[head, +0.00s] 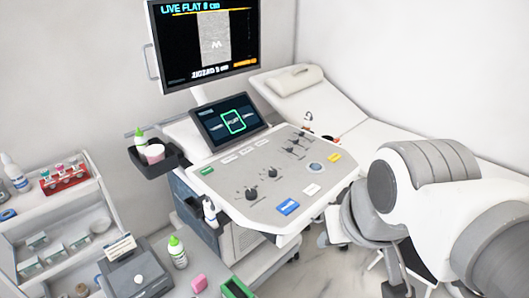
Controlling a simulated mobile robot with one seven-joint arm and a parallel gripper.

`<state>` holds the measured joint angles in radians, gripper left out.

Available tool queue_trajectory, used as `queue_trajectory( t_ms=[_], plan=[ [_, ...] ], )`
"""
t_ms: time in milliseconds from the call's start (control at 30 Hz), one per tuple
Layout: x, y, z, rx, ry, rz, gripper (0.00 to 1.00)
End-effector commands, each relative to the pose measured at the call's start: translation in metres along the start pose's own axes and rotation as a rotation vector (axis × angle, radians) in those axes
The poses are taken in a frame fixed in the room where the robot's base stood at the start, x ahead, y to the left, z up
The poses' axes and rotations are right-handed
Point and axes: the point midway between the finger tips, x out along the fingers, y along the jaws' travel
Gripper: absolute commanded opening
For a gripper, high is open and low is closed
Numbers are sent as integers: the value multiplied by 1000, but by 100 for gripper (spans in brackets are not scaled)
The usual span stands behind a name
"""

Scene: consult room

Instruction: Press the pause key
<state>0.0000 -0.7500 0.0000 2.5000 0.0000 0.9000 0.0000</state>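The ultrasound console (262,215) stands in the middle of the head view, its sloping grey panel facing the front. The panel bears a blue key (288,207) at the front edge, a white key (311,189), a yellow key (334,157) at the right, and a green key (207,171) at the left. Small white keys (230,158) lie in a row below the touch screen. The key labels are too small to read, so I cannot tell which is the pause key. My arm fills the right side; my gripper does not show.
Black knobs (250,193) and a round trackball (315,167) rise among the keys. The touch screen (232,121) and monitor (208,45) stand behind. A side tray (152,160) holds bottles at the left. A couch (345,125) lies behind right; a shelf cart (50,210) stands left.

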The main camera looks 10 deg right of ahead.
Motion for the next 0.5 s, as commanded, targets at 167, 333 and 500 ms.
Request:
queue_trajectory(
  t_ms=[167, 333, 500],
  plan=[
    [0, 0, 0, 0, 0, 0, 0],
    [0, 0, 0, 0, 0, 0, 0],
    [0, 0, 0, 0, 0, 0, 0]
  ],
)
